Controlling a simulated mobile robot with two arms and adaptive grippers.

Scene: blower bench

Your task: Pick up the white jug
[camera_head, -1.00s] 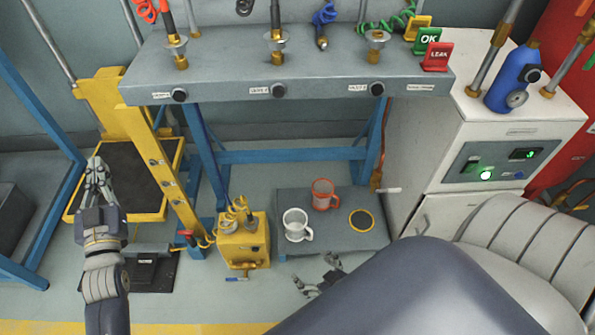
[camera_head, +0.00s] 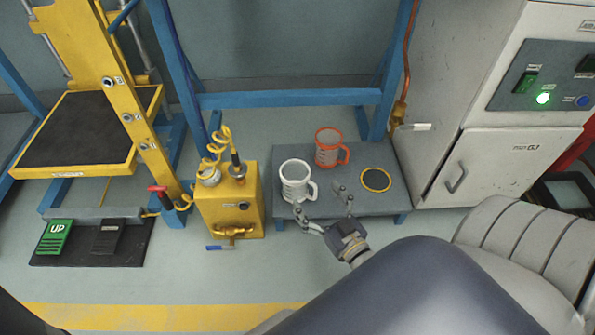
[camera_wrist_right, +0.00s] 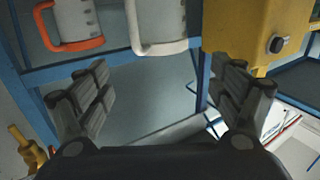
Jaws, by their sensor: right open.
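The white jug (camera_head: 296,182) stands upright on a low grey stand (camera_head: 345,212), its handle to the right in the head view. It also shows at the top of the right wrist view (camera_wrist_right: 162,22), cut off by the frame edge. My right gripper (camera_head: 320,200) is open and empty, with its fingers spread just in front of and right of the jug. In the wrist view the open fingers (camera_wrist_right: 160,68) point toward the jug, which is beyond the fingertips and not between them. My left gripper is out of view.
An orange jug (camera_head: 328,148) stands close behind and right of the white one. A round yellow-rimmed pad (camera_head: 376,180) lies at right on the stand. A yellow box (camera_head: 230,205) with a coiled hose is close on the left. A white cabinet (camera_head: 500,165) stands right.

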